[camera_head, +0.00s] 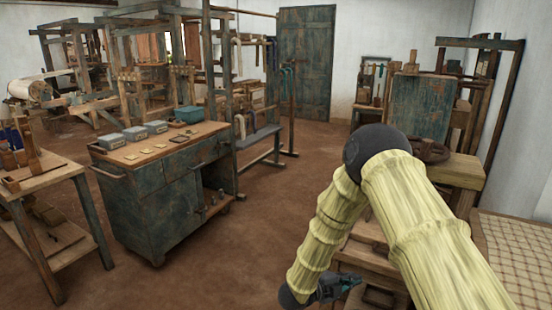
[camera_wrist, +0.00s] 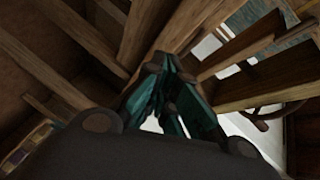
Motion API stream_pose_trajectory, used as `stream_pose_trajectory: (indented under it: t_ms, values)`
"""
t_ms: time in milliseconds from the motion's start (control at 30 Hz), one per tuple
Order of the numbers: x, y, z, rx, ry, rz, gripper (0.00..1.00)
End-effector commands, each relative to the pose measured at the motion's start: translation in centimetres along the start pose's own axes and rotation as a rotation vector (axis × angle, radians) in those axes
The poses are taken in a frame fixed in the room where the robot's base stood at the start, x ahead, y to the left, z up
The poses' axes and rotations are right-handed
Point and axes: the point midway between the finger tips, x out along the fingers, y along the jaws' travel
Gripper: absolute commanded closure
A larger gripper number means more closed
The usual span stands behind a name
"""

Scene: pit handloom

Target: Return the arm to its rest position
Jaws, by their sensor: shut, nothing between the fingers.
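My gripper (camera_head: 338,286) shows small and dark teal at the lower middle of the head view, at the end of my folded, yellow-sleeved arm. It is beside low wooden beams at the foot of the wooden frame on the right. In the wrist view my gripper (camera_wrist: 168,98) points away from the camera, with its teal fingers drawn together and nothing seen between them. Wooden slats (camera_wrist: 235,48) lie beyond and around the fingers. I cannot tell whether the gripper touches any of them.
A blue cabinet (camera_head: 160,212) with grey boxes on its top stands left of centre. A wooden bench (camera_head: 40,175) is at the far left. A wooden frame with a blue panel (camera_head: 420,105) stands close behind my arm. The brown floor (camera_head: 255,225) between cabinet and arm is clear.

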Motion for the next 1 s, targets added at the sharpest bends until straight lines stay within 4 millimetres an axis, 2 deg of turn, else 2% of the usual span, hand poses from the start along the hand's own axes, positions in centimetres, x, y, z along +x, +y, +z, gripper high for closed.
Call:
stream_pose_trajectory:
  t_ms: [167, 333, 467, 600, 800, 900, 1000]
  values:
    - [0.0, 6.8, -1.0, -0.382, -0.27, 0.026, 1.0]
    - [-1.9, 14.3, -3.4, -0.759, -0.541, 0.053, 1.0]
    - [-4.7, 20.1, -6.9, -1.045, -0.763, 0.072, 1.0]
    - [-8.4, 25.4, -11.7, -1.315, -1.001, 0.085, 1.0]
    - [-13.8, 30.8, -19.9, -1.622, -1.327, 0.093, 1.0]
    - [-16.1, 32.3, -23.4, -1.725, -1.464, 0.087, 1.0]
    - [-17.7, 33.1, -26.0, -1.793, -1.563, 0.081, 1.0]
